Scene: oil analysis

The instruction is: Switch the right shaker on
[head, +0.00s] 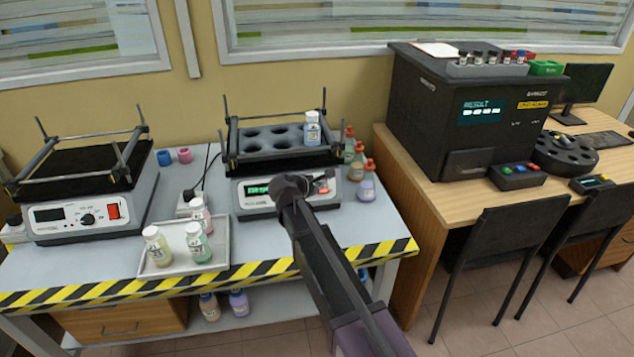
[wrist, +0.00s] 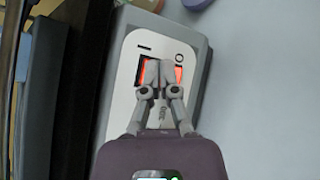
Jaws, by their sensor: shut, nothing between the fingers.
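The right shaker (head: 246,200) stands on the bench in the head view, with a black tray of round holes (head: 262,138) on top. Its display (head: 257,189) is lit green. My arm's end covers part of its front panel. In the wrist view my gripper (wrist: 161,73) is shut and empty, with its fingertips over the middle of the red rocker switch (wrist: 179,74). The switch glows red on both sides of the fingers, between the "I" and "O" marks. Whether the fingertips touch it I cannot tell.
The left shaker (head: 70,227) has a dark display and a red switch (head: 113,211). A tray (head: 222,256) with several bottles lies between the shakers at the front. A bottle (head: 312,128) stands on the right shaker, and several more stand right of it.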

